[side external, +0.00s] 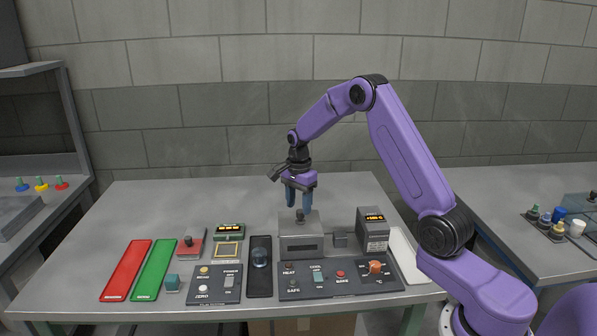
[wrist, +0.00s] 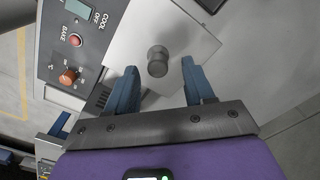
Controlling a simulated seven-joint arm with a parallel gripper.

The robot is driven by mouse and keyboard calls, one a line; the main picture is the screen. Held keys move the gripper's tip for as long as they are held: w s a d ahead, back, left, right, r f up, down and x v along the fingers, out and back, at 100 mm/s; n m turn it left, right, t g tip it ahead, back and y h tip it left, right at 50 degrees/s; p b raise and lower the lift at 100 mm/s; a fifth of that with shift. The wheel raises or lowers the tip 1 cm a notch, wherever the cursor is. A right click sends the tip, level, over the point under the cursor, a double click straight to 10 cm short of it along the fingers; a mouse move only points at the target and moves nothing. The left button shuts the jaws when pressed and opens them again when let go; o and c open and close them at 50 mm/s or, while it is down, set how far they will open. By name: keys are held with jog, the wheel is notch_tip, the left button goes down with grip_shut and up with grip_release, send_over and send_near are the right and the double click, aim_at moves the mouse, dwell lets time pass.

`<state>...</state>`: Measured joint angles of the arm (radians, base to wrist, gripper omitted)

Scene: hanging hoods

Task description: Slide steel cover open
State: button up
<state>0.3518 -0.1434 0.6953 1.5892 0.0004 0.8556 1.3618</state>
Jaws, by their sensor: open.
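The steel cover (side external: 288,223) is a grey plate with a round knob (side external: 300,214), on top of a grey boxy unit (side external: 301,243) behind the control panel. In the wrist view the cover (wrist: 135,25) is a pale flat plate with the dark knob (wrist: 157,60) standing up from it. My gripper (side external: 299,203) points down over the knob. Its two blue fingers are open, and in the wrist view one shows on each side of the knob with a gap to both. I cannot tell how far down the fingertips reach along the knob.
A display box (side external: 373,232) stands right of the unit. In front lies a panel (side external: 335,291) with buttons and an orange dial. To the left are a dark tray with a round item (side external: 260,256), a second panel (side external: 214,291), and red (side external: 126,270) and green (side external: 153,270) strips. The table behind is clear.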

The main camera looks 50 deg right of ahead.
notch_tip(320, 180, up, 15)
jog(key=shift+r, duration=0.15)
jog(key=shift+a, duration=0.15)
dwell(0.5)
jog(key=s+a+n, duration=1.5)
jog(key=a, duration=0.4)
jog(key=s+f+n, duration=0.2)
jog(key=s+n, duration=0.5)
jog(key=s, duration=0.4)
jog(key=s+f+n, duration=0.3)
jog(key=s+n, duration=0.5)
jog(key=s, duration=0.4)
jog(key=shift+d+f+n, duration=0.25)
jog(key=shift+n, duration=0.05)
